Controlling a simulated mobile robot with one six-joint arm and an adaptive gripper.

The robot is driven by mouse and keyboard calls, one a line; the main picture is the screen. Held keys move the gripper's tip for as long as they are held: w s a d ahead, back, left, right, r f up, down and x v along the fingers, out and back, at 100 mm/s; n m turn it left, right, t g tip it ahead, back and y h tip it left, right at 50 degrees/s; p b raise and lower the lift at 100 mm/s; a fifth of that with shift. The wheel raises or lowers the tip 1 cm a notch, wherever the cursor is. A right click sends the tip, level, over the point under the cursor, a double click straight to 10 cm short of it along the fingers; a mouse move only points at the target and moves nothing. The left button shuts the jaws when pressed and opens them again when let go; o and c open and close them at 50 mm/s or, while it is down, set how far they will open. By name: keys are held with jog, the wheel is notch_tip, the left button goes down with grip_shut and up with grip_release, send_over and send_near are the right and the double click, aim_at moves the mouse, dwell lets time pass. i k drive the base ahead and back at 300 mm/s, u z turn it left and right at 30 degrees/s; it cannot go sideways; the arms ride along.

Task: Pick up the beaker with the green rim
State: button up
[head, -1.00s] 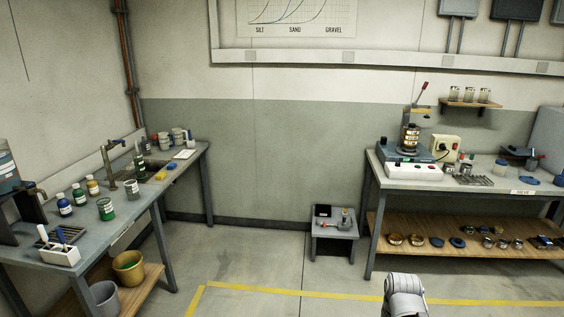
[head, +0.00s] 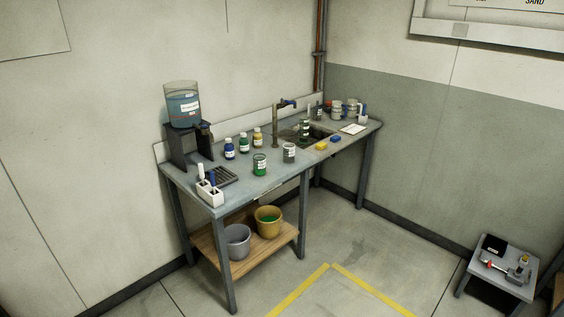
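Several small vessels stand on the grey sink bench, and I cannot make out for sure which is the beaker with the green rim. A green vessel with a white label (head: 260,165) stands near the bench's front edge. A grey vessel with a pale label (head: 289,153) stands just right of it. A dark green vessel with pale bands (head: 304,131) stands at the sink. Rims are too small to tell apart clearly. My gripper is not in view.
The sink bench (head: 250,187) also holds a water tank (head: 183,106), a tap (head: 276,125), bottles (head: 244,143) and sponges (head: 321,146). Two buckets (head: 267,221) sit on its lower shelf. A small stool (head: 497,287) stands right. Floor in front is clear.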

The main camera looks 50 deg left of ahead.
aim_at(260, 165)
jog(key=i, duration=2.3)
jog(key=u, duration=2.75)
